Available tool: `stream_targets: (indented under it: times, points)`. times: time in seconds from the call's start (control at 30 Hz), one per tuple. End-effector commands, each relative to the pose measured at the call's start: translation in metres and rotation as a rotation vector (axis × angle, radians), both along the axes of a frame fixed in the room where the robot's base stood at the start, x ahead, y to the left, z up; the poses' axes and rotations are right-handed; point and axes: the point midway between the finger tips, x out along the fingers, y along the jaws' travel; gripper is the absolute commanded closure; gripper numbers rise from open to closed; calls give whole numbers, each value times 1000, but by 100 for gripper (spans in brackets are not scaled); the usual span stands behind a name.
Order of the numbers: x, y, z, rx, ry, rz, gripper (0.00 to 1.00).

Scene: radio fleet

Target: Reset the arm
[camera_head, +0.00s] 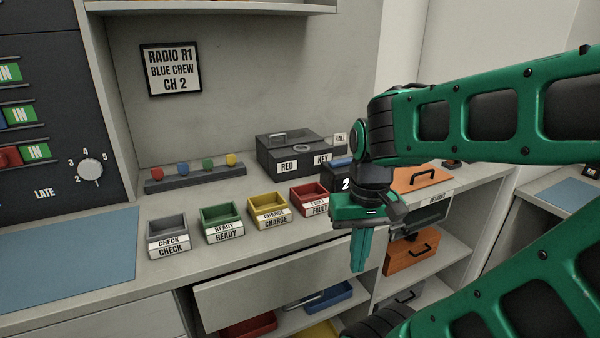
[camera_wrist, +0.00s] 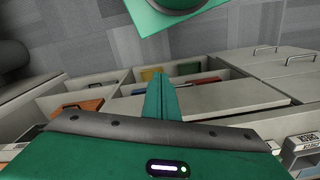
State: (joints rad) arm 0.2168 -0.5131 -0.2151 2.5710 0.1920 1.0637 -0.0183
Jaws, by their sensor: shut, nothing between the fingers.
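My green arm reaches in from the right in the head view. My gripper (camera_head: 361,250) hangs fingers down in front of the counter's edge, to the right of the row of small bins. Its fingers are together and hold nothing. In the wrist view my gripper (camera_wrist: 161,95) shows its shut green fingers, with the shelves and floor beyond. The gripper appears apart from the counter and the shelves; the exact gap cannot be told.
The counter (camera_head: 320,235) bears a grey CHECK bin (camera_head: 168,237), green READY bin (camera_head: 222,222), yellow CHARGE bin (camera_head: 269,211) and red FAULT bin (camera_head: 309,199). A dark RED KEY box (camera_head: 290,155) stands behind. Below, a drawer (camera_head: 290,279) projects beside open shelves.

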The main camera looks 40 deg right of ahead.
Motion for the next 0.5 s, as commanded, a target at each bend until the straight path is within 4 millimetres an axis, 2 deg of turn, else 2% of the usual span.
stream_targets:
  times: [0.2, 0.3, 0.5]
  points:
    - [0, 0, 0, -1, -1, 0, 100]
    - [13, 0, -5, 0, 15, -1, 100]
    - [13, 0, -5, 0, 13, -1, 100]
